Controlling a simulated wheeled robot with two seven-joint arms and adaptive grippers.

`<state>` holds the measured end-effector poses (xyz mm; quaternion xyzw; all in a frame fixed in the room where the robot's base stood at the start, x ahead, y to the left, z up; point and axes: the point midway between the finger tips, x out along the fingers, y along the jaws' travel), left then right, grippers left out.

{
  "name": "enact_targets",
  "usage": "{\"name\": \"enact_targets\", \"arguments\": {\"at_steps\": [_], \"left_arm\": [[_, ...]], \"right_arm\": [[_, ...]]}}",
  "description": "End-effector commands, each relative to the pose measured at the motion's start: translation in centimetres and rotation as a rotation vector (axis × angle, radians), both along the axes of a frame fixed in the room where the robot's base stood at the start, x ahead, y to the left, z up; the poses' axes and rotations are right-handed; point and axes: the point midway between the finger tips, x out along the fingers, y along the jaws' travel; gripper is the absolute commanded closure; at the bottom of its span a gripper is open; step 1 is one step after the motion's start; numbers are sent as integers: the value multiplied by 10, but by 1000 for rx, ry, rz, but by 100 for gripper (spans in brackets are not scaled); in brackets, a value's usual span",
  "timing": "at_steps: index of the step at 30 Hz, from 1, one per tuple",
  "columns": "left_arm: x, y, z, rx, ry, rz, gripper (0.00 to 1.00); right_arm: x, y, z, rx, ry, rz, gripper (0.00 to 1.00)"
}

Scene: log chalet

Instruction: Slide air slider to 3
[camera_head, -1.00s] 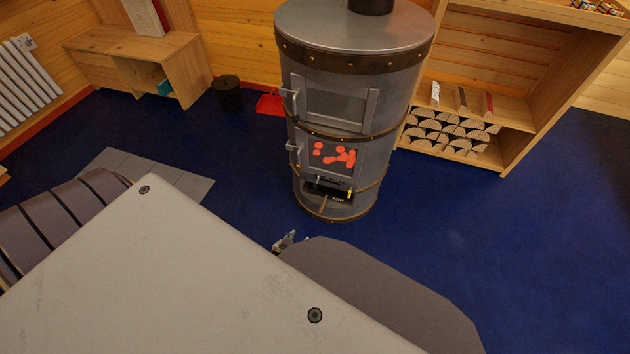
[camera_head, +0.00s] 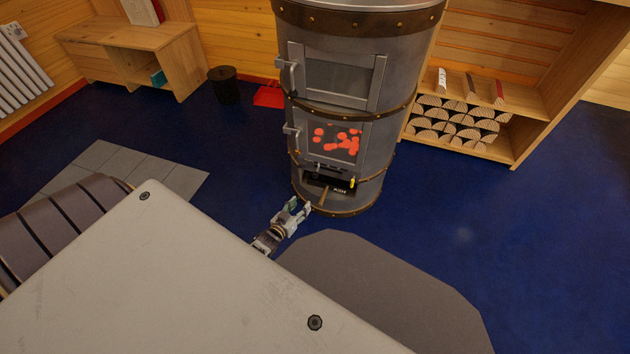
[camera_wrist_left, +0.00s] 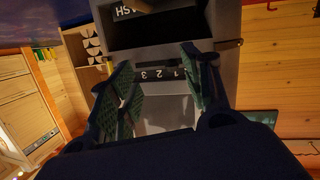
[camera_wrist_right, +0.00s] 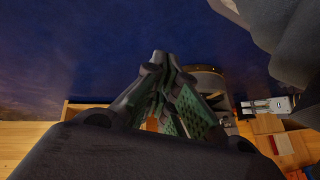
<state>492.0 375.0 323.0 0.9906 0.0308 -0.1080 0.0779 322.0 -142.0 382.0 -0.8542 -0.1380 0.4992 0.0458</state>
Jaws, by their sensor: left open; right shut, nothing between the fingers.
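The stove (camera_head: 345,125) stands ahead with a glowing window. A small pale knob (camera_head: 318,167) and a yellow-tipped knob (camera_head: 353,182) show by its dark ash opening (camera_head: 330,184). The air scale (camera_wrist_left: 160,75), a dark strip with numbers 1 to 3, appears between my left fingers in the left wrist view. My left gripper (camera_head: 299,206) is open, low before the stove, with nothing visibly held. My right gripper (camera_wrist_right: 161,60) is shut and empty, absent from the head view.
Shelves with split logs (camera_head: 455,121) stand right of the stove. A black bucket (camera_head: 224,86), red dustpan (camera_head: 269,95) and wooden bench (camera_head: 135,50) are at the left. Blue floor is clear right of the stove. My pale body panel covers the lower left.

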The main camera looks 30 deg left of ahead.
Motion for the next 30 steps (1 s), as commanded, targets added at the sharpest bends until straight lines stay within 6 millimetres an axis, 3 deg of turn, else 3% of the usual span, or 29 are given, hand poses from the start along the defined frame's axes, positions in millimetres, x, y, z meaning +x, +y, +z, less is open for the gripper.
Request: {"name": "enact_targets", "arguments": {"at_steps": [13,30], "left_arm": [[22,20,9,-26,-195,0,51],[24,22,14,-31,-223,-2,51]], "right_arm": [[7,12,16,54,-57,9,100],[7,14,21,62,-65,10,100]]}}
